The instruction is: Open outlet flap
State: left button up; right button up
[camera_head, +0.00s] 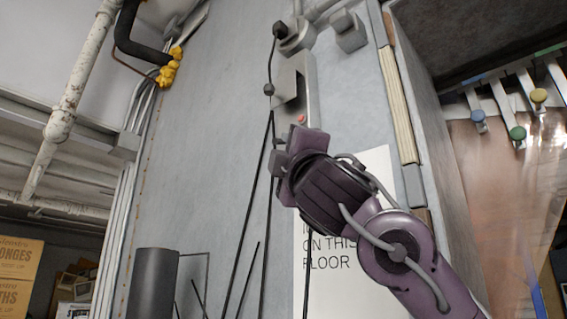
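A narrow grey metal fixture (309,80) is mounted upright on the grey wall, with a small red button low on it. A grey angled plate (287,88) sticks out from its left side. It may be the outlet flap, but I cannot tell for sure. A small grey box (349,32) sits to the upper right of the fixture. My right gripper (290,152), purple, is just below the red button and hides the fixture's lower end. I cannot tell whether it touches the fixture, or how far its fingers are apart. My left gripper is not in view.
Black cables (268,165) hang down the wall close to my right gripper. A white floor sign (335,262) is behind my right arm. A dark cylinder (153,283) stands at lower left. Plastic strip curtains (500,190) hang at right. Pipes and cardboard boxes are at left.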

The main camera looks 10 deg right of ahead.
aim_at(282, 90)
jog(key=k+l, duration=0.1)
jog(key=k, duration=0.65)
jog(key=k+l, duration=0.1)
jog(key=k, duration=0.65)
